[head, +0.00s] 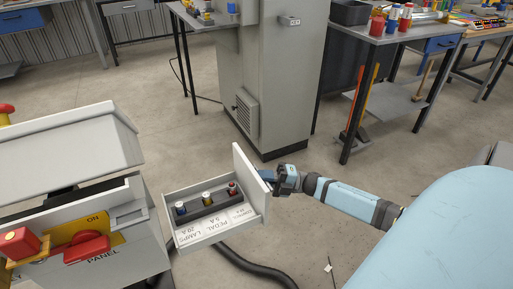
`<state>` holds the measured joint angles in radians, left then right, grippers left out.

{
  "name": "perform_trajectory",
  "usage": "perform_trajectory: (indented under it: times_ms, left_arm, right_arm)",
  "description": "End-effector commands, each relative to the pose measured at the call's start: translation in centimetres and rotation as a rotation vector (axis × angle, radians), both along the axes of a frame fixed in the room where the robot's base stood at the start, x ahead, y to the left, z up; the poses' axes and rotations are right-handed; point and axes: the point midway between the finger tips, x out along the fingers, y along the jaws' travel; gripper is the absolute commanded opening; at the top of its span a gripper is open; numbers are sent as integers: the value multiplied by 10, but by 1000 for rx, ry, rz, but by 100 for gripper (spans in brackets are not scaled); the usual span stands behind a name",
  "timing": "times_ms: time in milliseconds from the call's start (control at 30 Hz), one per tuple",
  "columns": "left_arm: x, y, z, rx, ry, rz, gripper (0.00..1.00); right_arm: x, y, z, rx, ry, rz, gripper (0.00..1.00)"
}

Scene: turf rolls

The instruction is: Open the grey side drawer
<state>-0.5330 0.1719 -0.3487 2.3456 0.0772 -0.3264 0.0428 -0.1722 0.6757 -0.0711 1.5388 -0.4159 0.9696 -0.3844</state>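The grey side drawer (213,232) stands pulled out from the right side of the grey cabinet (110,268). Its tall front panel (250,180) faces right. My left gripper is not in view.
A black hose (250,268) lies on the floor beside the drawer. A grey column (268,80) stands behind. Workbenches (400,40) line the back, with open concrete floor between.

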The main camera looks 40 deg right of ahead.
Motion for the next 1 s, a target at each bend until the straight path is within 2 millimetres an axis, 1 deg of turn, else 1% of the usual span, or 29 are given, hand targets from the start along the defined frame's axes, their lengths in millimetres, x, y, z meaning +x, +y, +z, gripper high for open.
perform_trajectory:
  times_ms: [300,333,367,400,433,767,867,1000]
  left_arm:
    - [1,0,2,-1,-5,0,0]
    - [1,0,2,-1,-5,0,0]
    - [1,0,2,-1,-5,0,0]
    - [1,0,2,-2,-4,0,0]
    - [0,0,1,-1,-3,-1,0]
    - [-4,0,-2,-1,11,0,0]
    - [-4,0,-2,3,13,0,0]
    - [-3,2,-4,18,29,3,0]
  right_arm:
    - [0,-1,0,0,0,-1,0]
    - [0,-1,0,-1,1,-1,15]
    - [0,-1,0,-1,1,-1,21]
    - [0,-1,0,0,0,-1,31]
    - [0,-1,0,0,0,-1,37]
    - [-2,-3,-1,-1,1,-1,37]
    - [-8,-10,-3,-1,2,-1,37]
    - [-24,-31,-9,-1,6,-3,37]
